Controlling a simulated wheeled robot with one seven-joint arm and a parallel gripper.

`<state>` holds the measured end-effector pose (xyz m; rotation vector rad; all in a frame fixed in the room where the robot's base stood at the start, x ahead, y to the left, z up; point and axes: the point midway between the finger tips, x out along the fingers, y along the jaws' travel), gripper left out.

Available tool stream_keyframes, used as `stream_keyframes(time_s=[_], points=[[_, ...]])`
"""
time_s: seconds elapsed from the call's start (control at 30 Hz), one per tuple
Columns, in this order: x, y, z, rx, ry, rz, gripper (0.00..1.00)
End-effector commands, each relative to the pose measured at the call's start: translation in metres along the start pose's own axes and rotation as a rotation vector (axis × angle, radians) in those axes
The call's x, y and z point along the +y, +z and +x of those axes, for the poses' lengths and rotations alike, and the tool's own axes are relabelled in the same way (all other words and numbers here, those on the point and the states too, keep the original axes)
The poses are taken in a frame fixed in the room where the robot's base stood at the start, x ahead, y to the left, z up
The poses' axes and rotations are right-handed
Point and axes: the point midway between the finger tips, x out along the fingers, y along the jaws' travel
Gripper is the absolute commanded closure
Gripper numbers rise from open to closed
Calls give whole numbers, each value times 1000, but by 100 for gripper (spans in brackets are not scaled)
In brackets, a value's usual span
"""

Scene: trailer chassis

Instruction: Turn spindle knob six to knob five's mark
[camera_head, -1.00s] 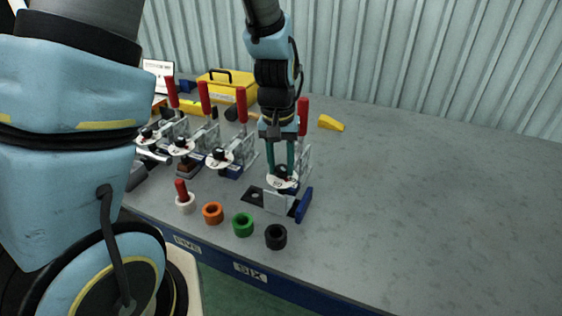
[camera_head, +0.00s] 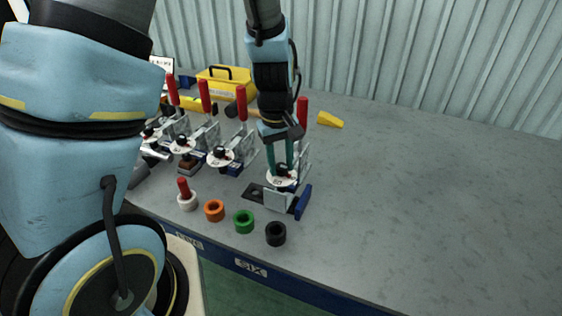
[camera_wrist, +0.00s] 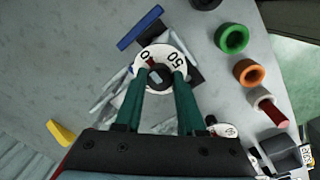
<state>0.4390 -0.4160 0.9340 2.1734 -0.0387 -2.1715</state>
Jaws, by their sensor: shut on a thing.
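My gripper (camera_head: 281,167) points down with its green fingers shut on the dark spindle knob (camera_wrist: 157,77) of the rightmost clamp, which I take as knob six. The knob sits over a white dial (camera_wrist: 146,56) with "0" and "50" showing in the wrist view. The fingers partly hide the knob in the head view. The neighbouring clamp to the left, likely five, has a black knob (camera_head: 220,152) on a white dial (camera_head: 217,162); its mark is too small to read.
Red-handled clamps (camera_head: 205,97) stand in a row leftward. In front lie white, orange (camera_head: 214,210), green (camera_head: 243,221) and black (camera_head: 276,233) rings. A yellow toolbox (camera_head: 226,84) and yellow wedge (camera_head: 330,119) are behind. The right tabletop is clear.

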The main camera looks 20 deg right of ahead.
Motion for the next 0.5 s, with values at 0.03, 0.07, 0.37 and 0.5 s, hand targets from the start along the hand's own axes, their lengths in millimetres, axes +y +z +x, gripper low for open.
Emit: stream_keyframes(time_s=[0.03, 0.07, 0.37, 0.5], points=[[0, -1, 0, 2, 1, -3, 100], [0, -1, 0, 2, 1, -3, 100], [0, -1, 0, 2, 1, -3, 100], [0, -1, 0, 2, 1, -3, 45]])
